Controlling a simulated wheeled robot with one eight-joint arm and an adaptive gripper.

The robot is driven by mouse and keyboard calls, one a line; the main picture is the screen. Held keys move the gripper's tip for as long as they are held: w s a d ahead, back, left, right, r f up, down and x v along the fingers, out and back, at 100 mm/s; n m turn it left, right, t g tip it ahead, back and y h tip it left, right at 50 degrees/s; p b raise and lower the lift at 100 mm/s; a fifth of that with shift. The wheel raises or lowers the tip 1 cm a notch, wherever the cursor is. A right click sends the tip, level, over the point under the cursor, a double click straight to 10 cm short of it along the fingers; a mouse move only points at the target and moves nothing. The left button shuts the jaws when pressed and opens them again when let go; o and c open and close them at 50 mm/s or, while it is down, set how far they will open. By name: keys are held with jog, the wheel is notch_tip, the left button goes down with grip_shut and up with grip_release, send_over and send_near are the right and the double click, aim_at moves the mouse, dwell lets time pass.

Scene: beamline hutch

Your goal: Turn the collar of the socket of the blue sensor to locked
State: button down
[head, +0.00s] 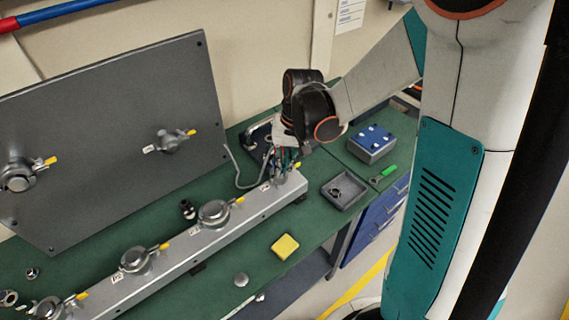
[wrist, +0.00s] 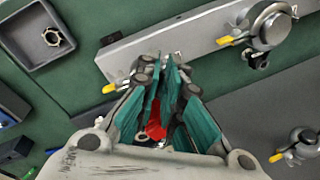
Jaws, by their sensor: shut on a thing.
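My gripper (wrist: 158,62) is shut at the socket on the right end of the grey rail (wrist: 195,40). Its fingertips close around what appears to be the socket collar, which they mostly hide. A yellow tab (wrist: 110,88) sticks out beside the fingers; it also shows in the head view (head: 297,165). A red piece (wrist: 155,122) shows between the teal fingers; I cannot tell what it belongs to. In the head view my gripper (head: 281,172) reaches down onto the rail end. I cannot make out a blue sensor there, and the collar's marks are hidden.
More sockets with yellow tabs stand along the rail (head: 213,213) and on the grey upright panel (head: 100,130).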

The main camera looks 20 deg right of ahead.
jog(key=shift+w+a+m+t+h+b, duration=0.3)
jog(key=shift+w+a+m+b, duration=0.4)
jog(key=shift+m, duration=1.65)
jog(key=shift+w+a+m+t+h+b, duration=0.25)
jog(key=shift+w+a+m+b, duration=0.45)
jog(key=shift+m, duration=1.6)
jog(key=shift+w+a+m+t+h+b, duration=0.15)
jog(key=shift+w+a+m+h+b, duration=0.4)
jog(key=shift+m, duration=1.8)
jog(key=shift+w+a, duration=0.1)
jog(key=shift+a, duration=0.1)
jog(key=c, duration=1.7)
grip_release()
jog(key=shift+r, duration=0.1)
jog(key=r, duration=0.4)
jog(key=s+r, duration=0.1)
jog(key=r, duration=0.2)
jog(key=s+r, duration=0.1)
jog(key=r, duration=0.3)
jog(key=shift+s+r, duration=0.2)
jog(key=shift+r, duration=0.15)
